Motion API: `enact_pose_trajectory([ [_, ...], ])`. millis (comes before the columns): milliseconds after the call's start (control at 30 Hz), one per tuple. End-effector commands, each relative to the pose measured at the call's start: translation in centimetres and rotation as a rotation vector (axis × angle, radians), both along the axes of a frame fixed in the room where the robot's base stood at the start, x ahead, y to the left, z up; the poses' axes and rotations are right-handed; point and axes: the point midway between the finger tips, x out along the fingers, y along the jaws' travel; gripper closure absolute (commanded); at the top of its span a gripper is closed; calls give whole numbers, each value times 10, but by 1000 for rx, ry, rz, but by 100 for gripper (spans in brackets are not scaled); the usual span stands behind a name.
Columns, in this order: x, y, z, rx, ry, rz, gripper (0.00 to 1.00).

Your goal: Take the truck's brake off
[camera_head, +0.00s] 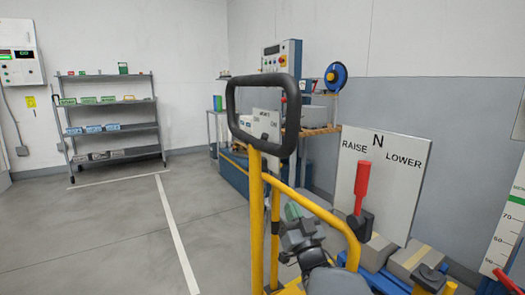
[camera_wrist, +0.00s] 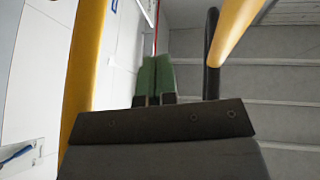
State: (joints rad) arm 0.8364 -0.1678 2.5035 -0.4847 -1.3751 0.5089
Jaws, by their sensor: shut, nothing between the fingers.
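The truck shows in the head view as a yellow frame (camera_head: 257,215) with a black loop handle (camera_head: 232,105). A small white plate (camera_head: 266,124) shows through the loop; its lettering is mostly too small to read, and I cannot make out a brake lever on it. A red lever (camera_head: 362,182) stands upright before a plate (camera_head: 399,185) marked RAISE, N and LOWER. My gripper (camera_head: 293,211) is low between the yellow bars, behind the handle post. In the wrist view its green fingers (camera_wrist: 155,78) are together and empty, with yellow bars on both sides.
Boxes (camera_head: 412,260) lie at the lower right beside a white scale board (camera_head: 505,220). A bench with a control box (camera_head: 282,65) and a blue reel (camera_head: 336,76) stands behind. A shelf rack (camera_head: 112,120) is at the far left. The floor at left is clear.

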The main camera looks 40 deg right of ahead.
Motion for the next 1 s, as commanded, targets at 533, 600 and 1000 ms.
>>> enact_pose_trajectory([
  [533, 14, -6, 15, 5, 5, 6, 100],
  [600, 17, -6, 17, 6, 5, 7, 100],
  [1000, 52, -13, 31, -3, -3, 4, 100],
])
